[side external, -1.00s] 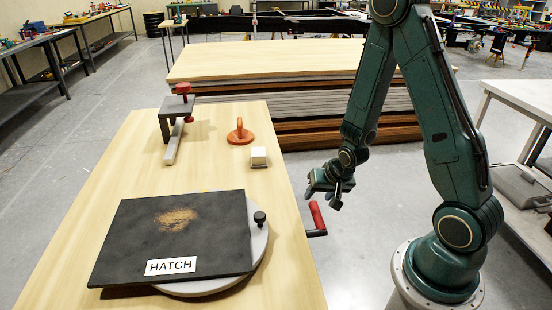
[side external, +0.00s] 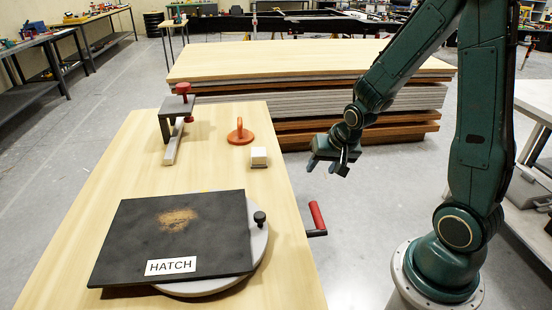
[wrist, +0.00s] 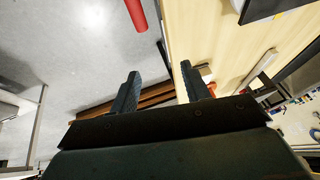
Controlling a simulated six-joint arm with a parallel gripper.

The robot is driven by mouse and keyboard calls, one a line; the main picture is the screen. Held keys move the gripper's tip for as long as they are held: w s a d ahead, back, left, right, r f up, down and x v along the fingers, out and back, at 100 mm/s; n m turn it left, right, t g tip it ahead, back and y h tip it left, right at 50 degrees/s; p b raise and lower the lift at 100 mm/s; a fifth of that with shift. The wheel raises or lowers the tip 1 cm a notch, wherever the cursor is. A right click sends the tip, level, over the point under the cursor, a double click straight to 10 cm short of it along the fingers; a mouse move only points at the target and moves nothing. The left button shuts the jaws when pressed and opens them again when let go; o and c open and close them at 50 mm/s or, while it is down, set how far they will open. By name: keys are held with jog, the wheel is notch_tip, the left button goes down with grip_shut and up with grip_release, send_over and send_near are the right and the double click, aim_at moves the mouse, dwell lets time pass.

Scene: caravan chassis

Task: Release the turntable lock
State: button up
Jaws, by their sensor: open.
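A black square panel (side external: 140,225) with a HATCH label lies on a round grey turntable (side external: 259,242) on the wooden table. A black knob (side external: 260,217) stands on the turntable's right rim. A red-handled lever (side external: 317,214) sticks out from the table's right edge; the red handle also shows at the top of the wrist view (wrist: 137,14). Which of these is the lock is not labelled. My gripper (side external: 328,168) is open and empty, above and behind the red handle and clear of it. Its two fingers (wrist: 160,78) are spread in the wrist view.
A clamp with a red knob (side external: 183,89), an orange ring-handled piece (side external: 240,135) and a small white block (side external: 259,156) sit on the table's far part. A stack of boards (side external: 300,70) stands behind.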

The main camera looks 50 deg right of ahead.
aim_at(316, 208)
jog(key=shift+r, duration=1.75)
jog(key=w+d+f+n+g+y, duration=0.1)
jog(key=w+d+f+g+y, duration=0.2)
jog(key=d+f+g+y, duration=0.3)
jog(key=shift+d+f+g+y, duration=0.3)
jog(key=shift+d+f+g, duration=0.1)
jog(key=shift+f, duration=0.25)
jog(key=shift+w+a+f, duration=0.1)
jog(key=x, duration=1.3)
jog(key=shift+a+f, duration=0.15)
jog(key=shift+f, duration=0.1)
